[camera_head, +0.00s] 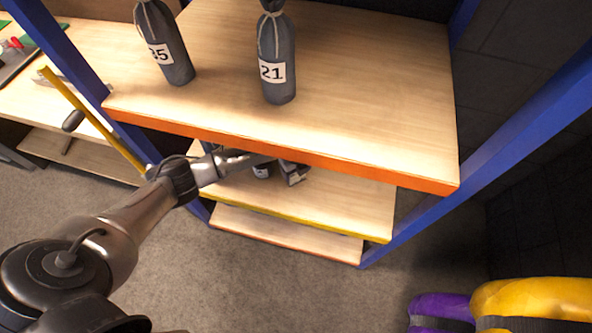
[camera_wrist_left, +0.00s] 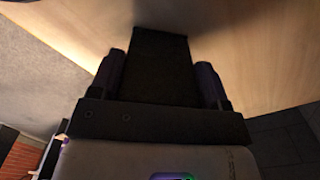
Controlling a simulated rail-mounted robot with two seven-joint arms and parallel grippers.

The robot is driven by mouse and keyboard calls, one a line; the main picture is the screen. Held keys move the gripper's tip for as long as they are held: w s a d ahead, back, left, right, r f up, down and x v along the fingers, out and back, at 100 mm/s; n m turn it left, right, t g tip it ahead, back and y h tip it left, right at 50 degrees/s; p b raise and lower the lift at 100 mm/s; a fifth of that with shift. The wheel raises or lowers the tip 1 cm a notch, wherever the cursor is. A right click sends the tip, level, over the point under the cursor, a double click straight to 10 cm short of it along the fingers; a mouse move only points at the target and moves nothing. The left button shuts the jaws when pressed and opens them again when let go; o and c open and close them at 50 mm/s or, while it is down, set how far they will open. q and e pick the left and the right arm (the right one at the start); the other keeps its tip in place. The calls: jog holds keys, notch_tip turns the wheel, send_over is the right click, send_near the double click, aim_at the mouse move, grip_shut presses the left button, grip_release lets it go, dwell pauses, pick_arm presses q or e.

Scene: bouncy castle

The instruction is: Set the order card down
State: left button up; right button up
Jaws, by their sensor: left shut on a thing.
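My left gripper (camera_head: 294,176) reaches in under the front edge of the top shelf, over the middle shelf (camera_head: 345,205). In the left wrist view its two fingers (camera_wrist_left: 160,85) are shut on a dark, flat, rectangular thing, which I take to be the order card (camera_wrist_left: 160,62). Any writing on it is turned away or too dark to see. A pale wooden surface lies beyond it; I cannot tell whether the card touches it. In the head view the card is not clearly distinguishable from the gripper. My right gripper is not in view.
The top shelf (camera_head: 370,95) holds bagged bottles marked 35 (camera_head: 165,45) and 21 (camera_head: 277,60). A small, partly hidden object (camera_head: 262,171) stands beside my gripper. Blue posts (camera_head: 520,135) frame the rack. A purple and yellow inflatable (camera_head: 535,298) is at lower right.

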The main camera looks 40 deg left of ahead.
pick_arm(q)
jog(key=shift+w, duration=0.1)
jog(key=o, duration=1)
jog(key=shift+c, duration=0.2)
jog(key=shift+r+p, duration=1.55)
jog(key=shift+r, duration=2.3)
jog(key=s+d+f+n+t+h, duration=0.1)
jog(key=s+d+f+n, duration=0.1)
jog(key=s+d+n, duration=0.4)
jog(key=s+d+f+n+t+h, duration=0.1)
jog(key=s+d+f+n, duration=0.1)
jog(key=s+d, duration=0.75)
jog(key=s+a+r+n+y, duration=0.1)
jog(key=s+a+r+n, duration=0.1)
jog(key=s+n, duration=0.4)
jog(key=s+a+r+n+t, duration=0.1)
jog(key=s+a+r+n, duration=0.2)
jog(key=s, duration=0.5)
jog(key=shift+s+a+r+n+t+y, duration=0.15)
jog(key=shift+a+r+n+t+y, duration=0.25)
jog(key=shift+n, duration=1)
